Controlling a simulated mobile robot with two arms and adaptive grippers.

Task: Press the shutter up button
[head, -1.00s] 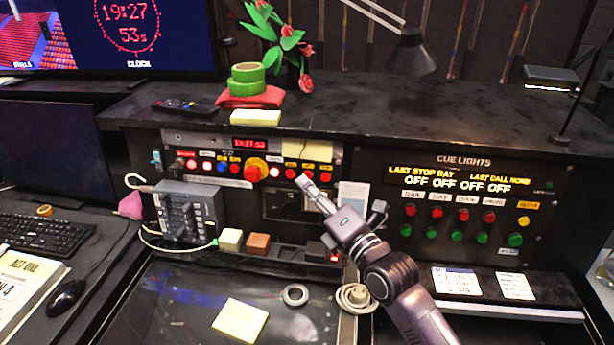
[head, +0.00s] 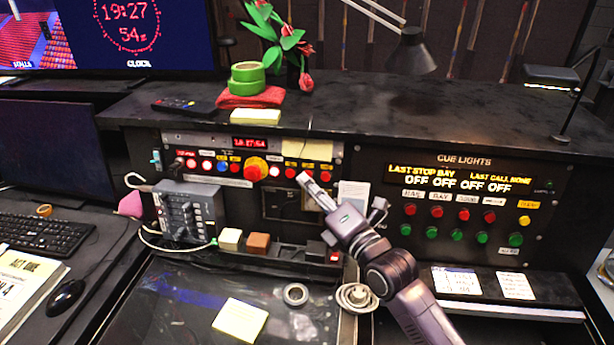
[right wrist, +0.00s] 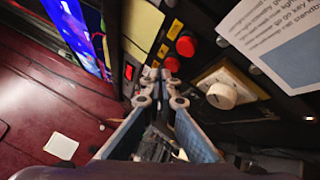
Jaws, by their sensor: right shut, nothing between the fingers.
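The left control panel (head: 215,180) carries a row of buttons. At its right end are red buttons (head: 325,176) under yellow labels, too small to read, so I cannot tell which is shutter up. The right wrist view shows two red buttons, one larger in view (right wrist: 186,44) and one just beyond the fingertips (right wrist: 172,65), each beside a yellow label. My right gripper (head: 303,178) is shut and empty, its tips in front of the panel at this row. The tips (right wrist: 164,77) appear very close to the lower red button; I cannot tell whether they touch. My left gripper is not in view.
An orange-red knob (head: 255,168) sits left of the red buttons. A cream rotary knob (right wrist: 222,95) is right of the gripper in the wrist view. The cue lights panel (head: 465,205) stands to the right. A phone-like keypad unit (head: 188,212) stands left.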

